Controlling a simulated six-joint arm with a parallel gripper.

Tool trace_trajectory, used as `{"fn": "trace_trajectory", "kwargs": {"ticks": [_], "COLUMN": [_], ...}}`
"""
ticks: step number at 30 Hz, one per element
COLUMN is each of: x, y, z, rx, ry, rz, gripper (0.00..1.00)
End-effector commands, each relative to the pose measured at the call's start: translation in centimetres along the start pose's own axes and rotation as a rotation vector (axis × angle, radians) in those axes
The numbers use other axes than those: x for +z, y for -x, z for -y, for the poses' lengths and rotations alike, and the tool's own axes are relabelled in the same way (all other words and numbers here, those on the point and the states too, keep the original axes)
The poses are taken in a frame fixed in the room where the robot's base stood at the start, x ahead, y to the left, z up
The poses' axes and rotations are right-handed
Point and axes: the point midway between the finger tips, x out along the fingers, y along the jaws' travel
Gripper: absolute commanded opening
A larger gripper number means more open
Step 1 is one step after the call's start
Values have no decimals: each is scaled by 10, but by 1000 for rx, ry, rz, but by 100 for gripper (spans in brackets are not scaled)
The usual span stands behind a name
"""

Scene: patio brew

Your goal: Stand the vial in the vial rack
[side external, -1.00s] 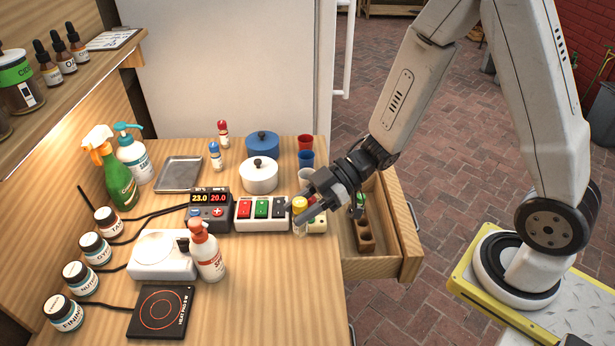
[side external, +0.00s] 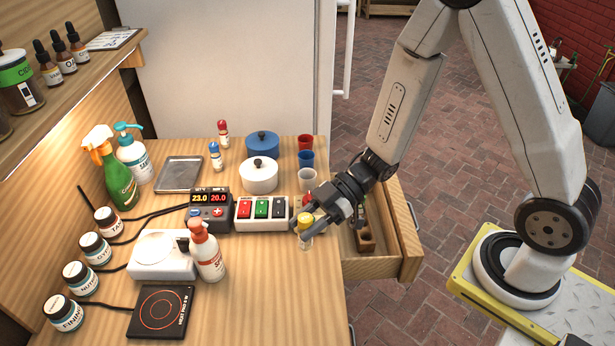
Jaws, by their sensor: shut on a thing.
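My gripper (side external: 322,213) is shut on the vial (side external: 305,242), a small clear tube with a yellow cap, at the right side of the wooden counter. The vial looks upright; I cannot tell whether its bottom touches the counter. The vial rack (side external: 366,241), a brown wooden block with holes, sits in the open drawer to the right of my gripper. My gripper and wrist hide part of the rack's far end.
The open drawer (side external: 410,236) juts out from the counter's right side. A white switch box (side external: 262,212) with several coloured switches stands left of my gripper. Cups, including a blue one (side external: 306,159), and a white pot (side external: 258,176) stand behind. The front right counter is clear.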

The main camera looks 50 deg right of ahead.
Motion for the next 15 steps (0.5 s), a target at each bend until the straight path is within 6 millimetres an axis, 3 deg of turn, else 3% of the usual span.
{"fn": "trace_trajectory", "kwargs": {"ticks": [7, 15], "x": [23, 30], "y": [-10, -12], "z": [0, 0], "rx": [-1, 0], "ry": [-2, 0], "rz": [-1, -1], "gripper": [0, 0]}}
